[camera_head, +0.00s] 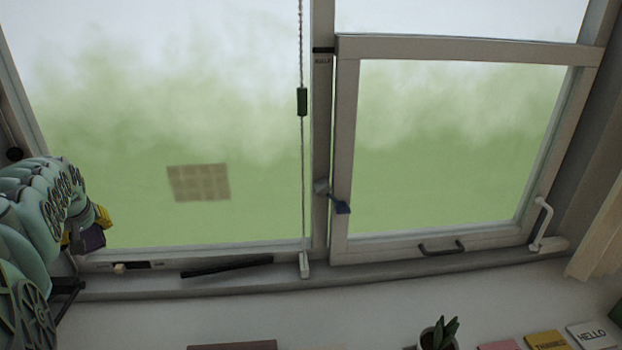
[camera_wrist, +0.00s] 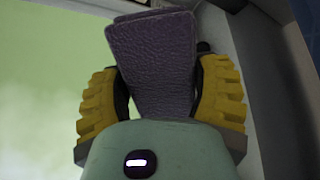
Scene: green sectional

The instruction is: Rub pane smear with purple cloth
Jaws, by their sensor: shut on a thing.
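The pane smear (camera_head: 199,182) is a brownish, faintly gridded patch low on the left window pane (camera_head: 120,130). My gripper (camera_head: 92,226) is at the lower left of the head view, left of the smear and apart from it in the picture. It is shut on the purple cloth (camera_head: 92,239), which is mostly hidden behind the gripper there. In the wrist view the folded purple cloth (camera_wrist: 152,60) stands out between the yellow fingers of my gripper (camera_wrist: 158,75). Whether the cloth touches the glass or frame cannot be told.
A beaded cord with a dark green toggle (camera_head: 302,101) hangs right of the smear. A window handle (camera_head: 341,207) is on the central frame. A black bar (camera_head: 227,267) lies along the lower frame. A potted plant (camera_head: 438,334) and cards (camera_head: 548,342) are below. The glass around the smear is clear.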

